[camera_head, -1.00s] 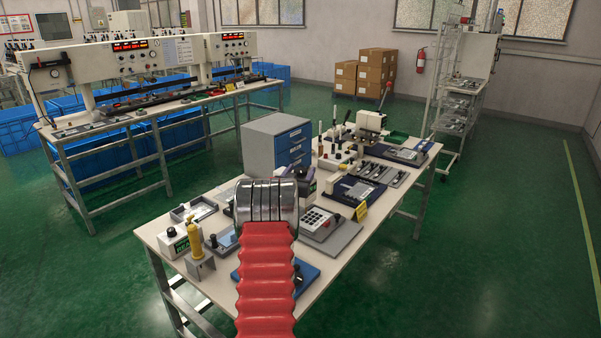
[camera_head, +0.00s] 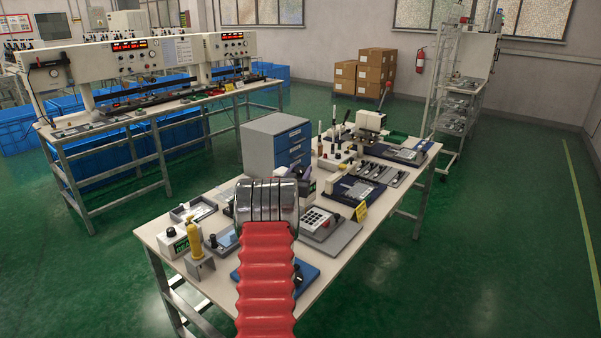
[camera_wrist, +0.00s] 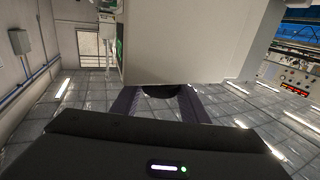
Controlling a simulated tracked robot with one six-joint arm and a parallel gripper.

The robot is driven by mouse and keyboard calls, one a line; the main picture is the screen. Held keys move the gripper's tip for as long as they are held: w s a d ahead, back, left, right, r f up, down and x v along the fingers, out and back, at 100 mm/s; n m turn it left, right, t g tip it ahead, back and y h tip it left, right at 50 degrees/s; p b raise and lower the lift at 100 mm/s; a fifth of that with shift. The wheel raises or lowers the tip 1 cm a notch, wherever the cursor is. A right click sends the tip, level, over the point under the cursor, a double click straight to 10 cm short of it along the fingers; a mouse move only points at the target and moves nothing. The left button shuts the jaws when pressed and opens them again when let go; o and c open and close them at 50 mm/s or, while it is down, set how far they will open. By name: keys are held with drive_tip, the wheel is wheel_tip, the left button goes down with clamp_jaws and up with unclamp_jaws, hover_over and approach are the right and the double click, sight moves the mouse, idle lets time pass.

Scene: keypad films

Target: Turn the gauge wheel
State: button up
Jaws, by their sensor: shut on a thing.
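The gauge wheel (camera_wrist: 160,92) shows in the wrist view as a dark round piece at the edge of a large pale block (camera_wrist: 195,45). My gripper (camera_wrist: 158,97) is shut on it, with one dark purple finger on each side.
Green floor (camera_head: 480,240) is clear to the right.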

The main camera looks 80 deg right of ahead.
drive_tip(key=shift+s+n+t, duration=0.15)
drive_tip(key=shift+n+t, duration=0.95)
drive_tip(key=shift+t, duration=0.6)
drive_tip(key=shift+f+n+t+y, duration=0.1)
drive_tip(key=shift+n+t+y, duration=0.4)
drive_tip(key=shift+n+t, duration=0.75)
drive_tip(key=shift+n+t+y, duration=0.8)
drive_tip(key=shift+n+t, duration=0.15)
drive_tip(key=shift+t, duration=0.65)
drive_tip(key=shift+n+t+y, duration=0.8)
drive_tip(key=shift+n+t, duration=0.1)
drive_tip(key=shift+t, duration=0.65)
drive_tip(key=shift+n+t+y, duration=0.5)
drive_tip(key=shift+t, duration=0.1)
drive_tip(key=o, duration=1.1)
drive_tip(key=shift+c, duration=0.2)
drive_tip(key=shift+a, duration=0.15)
drive_tip(key=v, duration=1.3)
drive_tip(key=shift+s+a, duration=0.2)
